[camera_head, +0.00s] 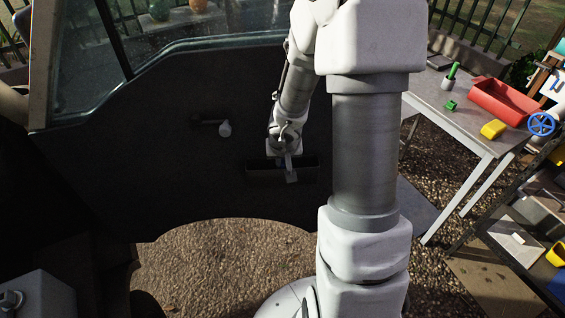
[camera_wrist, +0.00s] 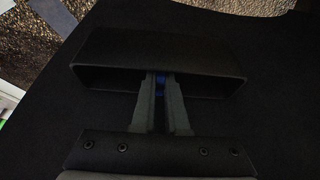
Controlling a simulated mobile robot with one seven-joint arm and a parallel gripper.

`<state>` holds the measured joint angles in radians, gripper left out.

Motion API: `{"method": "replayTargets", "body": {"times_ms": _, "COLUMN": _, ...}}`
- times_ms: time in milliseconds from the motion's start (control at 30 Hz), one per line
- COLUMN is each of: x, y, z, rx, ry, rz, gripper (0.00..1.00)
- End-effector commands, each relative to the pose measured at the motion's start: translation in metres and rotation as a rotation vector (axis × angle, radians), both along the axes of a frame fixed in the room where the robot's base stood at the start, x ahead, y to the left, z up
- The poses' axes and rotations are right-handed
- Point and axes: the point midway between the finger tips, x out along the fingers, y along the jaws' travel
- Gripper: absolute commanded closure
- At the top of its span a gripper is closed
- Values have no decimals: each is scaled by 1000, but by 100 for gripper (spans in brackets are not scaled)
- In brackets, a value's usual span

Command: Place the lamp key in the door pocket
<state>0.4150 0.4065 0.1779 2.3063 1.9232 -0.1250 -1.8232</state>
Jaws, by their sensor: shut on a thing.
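The door pocket (camera_head: 262,173) is a dark open-topped box on the inside of the dark door in the head view. In the wrist view the pocket (camera_wrist: 130,52) lies across the fingertips, its opening facing the camera. My gripper (camera_head: 290,175) is at the pocket in the head view.
A door handle (camera_head: 224,128) with a pale knob sticks out left of the pocket. A grey table (camera_head: 450,125) at the right bears a red tray (camera_head: 503,101), a yellow block (camera_head: 493,130) and green things. Gravel shows below the door.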

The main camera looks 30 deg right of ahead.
Motion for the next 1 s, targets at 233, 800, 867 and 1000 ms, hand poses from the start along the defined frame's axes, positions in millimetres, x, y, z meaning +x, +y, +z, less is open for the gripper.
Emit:
{"method": "replayTargets", "body": {"times_ms": 233, "x": 0, "y": 0, "z": -2, "rx": 0, "ry": 0, "rz": 0, "gripper": 58}}
{"method": "replayTargets", "body": {"times_ms": 800, "x": -7, "y": 3, "z": 27, "rx": 0, "ry": -1, "rz": 0, "gripper": 58}}
{"method": "replayTargets", "body": {"times_ms": 867, "x": -11, "y": 4, "z": 36, "rx": 0, "ry": 0, "rz": 0, "gripper": 58}}
{"method": "replayTargets", "body": {"times_ms": 1000, "x": -19, "y": 7, "z": 57, "rx": 0, "ry": -1, "rz": 0, "gripper": 58}}
